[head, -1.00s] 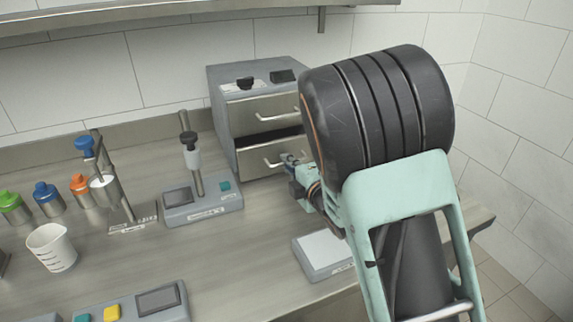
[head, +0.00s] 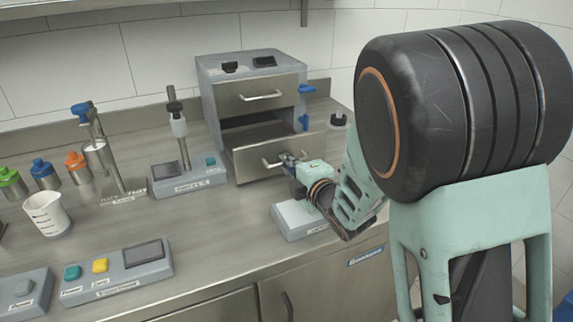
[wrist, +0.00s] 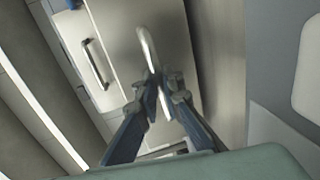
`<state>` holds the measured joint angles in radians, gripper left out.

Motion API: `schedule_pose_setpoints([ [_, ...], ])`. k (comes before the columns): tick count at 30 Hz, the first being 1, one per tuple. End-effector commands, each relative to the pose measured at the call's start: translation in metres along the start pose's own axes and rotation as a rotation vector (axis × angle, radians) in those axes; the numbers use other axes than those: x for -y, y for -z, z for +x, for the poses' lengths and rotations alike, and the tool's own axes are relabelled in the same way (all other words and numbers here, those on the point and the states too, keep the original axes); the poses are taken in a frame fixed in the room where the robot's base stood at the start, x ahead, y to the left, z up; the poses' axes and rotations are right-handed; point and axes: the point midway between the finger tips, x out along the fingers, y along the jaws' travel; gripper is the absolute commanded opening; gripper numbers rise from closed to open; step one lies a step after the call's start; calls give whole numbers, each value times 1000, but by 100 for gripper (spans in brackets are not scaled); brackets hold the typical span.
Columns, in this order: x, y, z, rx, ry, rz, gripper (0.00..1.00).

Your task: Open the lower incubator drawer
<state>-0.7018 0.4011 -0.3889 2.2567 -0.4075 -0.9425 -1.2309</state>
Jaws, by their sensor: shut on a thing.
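The incubator (head: 213,95) is a grey box with two steel-fronted drawers at the back of the bench. Its upper drawer (head: 235,98) is shut. Its lower drawer (head: 248,158) stands pulled out, with a dark gap showing above its front. My gripper (head: 290,161) is at the right part of the lower drawer's bar handle (head: 270,164). In the wrist view my gripper (wrist: 156,88) is shut on the lower handle (wrist: 150,48), with one finger on each side of the bar. The drawer's inside is mostly hidden by its front.
A device with a tube on a post (head: 188,178) stands just left of the drawer. A flat white-topped device (head: 298,218) lies below my gripper. A dark-capped bottle (head: 337,121) stands right of the incubator. Bare bench lies in front.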

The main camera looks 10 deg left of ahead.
Motion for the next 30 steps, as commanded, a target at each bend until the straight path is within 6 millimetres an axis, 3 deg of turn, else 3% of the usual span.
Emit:
schedule_pose_setpoints([
  [17, 0, 0, -3, 1, -1, 0, 0],
  [18, 0, 0, -3, 1, -1, 0, 12],
  [22, 0, 0, -3, 1, -1, 0, 25],
  [30, 0, 0, -4, 1, -1, 0, 25],
])
